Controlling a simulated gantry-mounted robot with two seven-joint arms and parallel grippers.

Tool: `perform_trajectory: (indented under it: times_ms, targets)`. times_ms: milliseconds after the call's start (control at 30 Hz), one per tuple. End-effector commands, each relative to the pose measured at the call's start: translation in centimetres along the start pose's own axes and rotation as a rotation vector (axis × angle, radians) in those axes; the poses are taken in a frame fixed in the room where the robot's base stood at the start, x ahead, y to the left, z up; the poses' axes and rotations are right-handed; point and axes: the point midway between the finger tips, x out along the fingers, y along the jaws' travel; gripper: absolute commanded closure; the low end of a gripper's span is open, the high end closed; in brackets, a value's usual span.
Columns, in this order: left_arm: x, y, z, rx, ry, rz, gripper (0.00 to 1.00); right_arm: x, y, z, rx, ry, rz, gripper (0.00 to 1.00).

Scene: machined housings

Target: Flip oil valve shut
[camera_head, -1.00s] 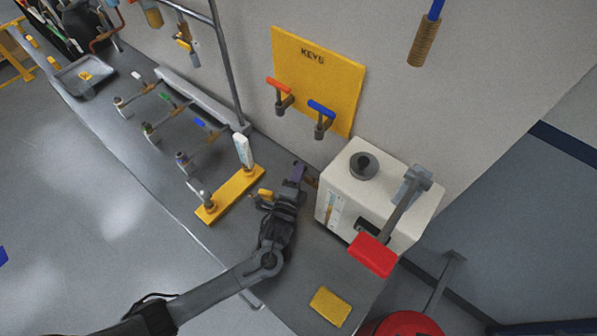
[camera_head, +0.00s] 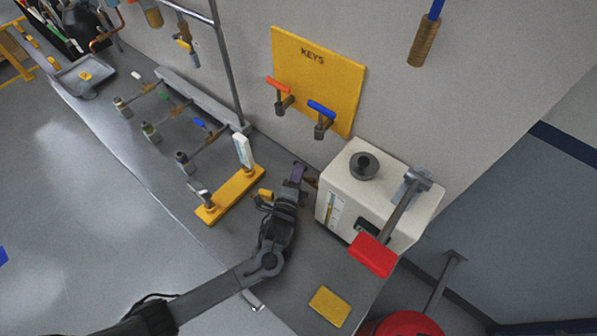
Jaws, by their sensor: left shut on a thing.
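The white oil box (camera_head: 372,197) stands at the right end of the grey bench, with a black cap on top and a sight gauge on its front. A small brown-copper fitting (camera_head: 312,183) sticks out of its left side, with a purple piece beside it; I take this for the oil valve. My left gripper (camera_head: 297,178) is at this fitting, shut on the valve's small handle. My wrist and fingers hide most of the handle, so its exact angle cannot be told. A small yellow piece (camera_head: 265,193) shows just left of my gripper. My right gripper is not in view.
A lever with a red pad (camera_head: 373,254) juts from the box's front. A yellow bar (camera_head: 230,195) with a white upright lies left of my gripper. A yellow block (camera_head: 329,306) lies at the bench's near end. The yellow KEYS board (camera_head: 318,75) hangs behind.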

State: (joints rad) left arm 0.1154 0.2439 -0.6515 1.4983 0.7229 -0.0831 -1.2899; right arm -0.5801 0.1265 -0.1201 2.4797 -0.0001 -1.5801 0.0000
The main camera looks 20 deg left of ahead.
Motion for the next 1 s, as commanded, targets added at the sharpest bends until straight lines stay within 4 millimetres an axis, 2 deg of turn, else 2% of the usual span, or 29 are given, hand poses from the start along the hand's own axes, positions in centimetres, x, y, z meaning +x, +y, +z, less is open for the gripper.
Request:
perform_trajectory:
  times_ms: [300,567,600,767,1000]
  targets:
    - [-0.55,-0.07,-0.09,-0.002,-0.127,0.001,1.0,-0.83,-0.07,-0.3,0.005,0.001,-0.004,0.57]
    - [-0.57,0.0,-0.04,0.0,-0.131,0.0,1.0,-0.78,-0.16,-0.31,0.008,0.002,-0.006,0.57]
    - [-0.57,0.0,-0.03,0.0,-0.131,0.0,0.89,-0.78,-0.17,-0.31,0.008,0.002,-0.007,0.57]
    - [-0.57,0.0,-0.04,0.0,-0.131,0.0,0.65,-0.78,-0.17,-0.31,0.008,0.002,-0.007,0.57]
    - [-0.58,0.0,-0.06,0.0,-0.13,0.0,0.65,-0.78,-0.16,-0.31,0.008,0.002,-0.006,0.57]
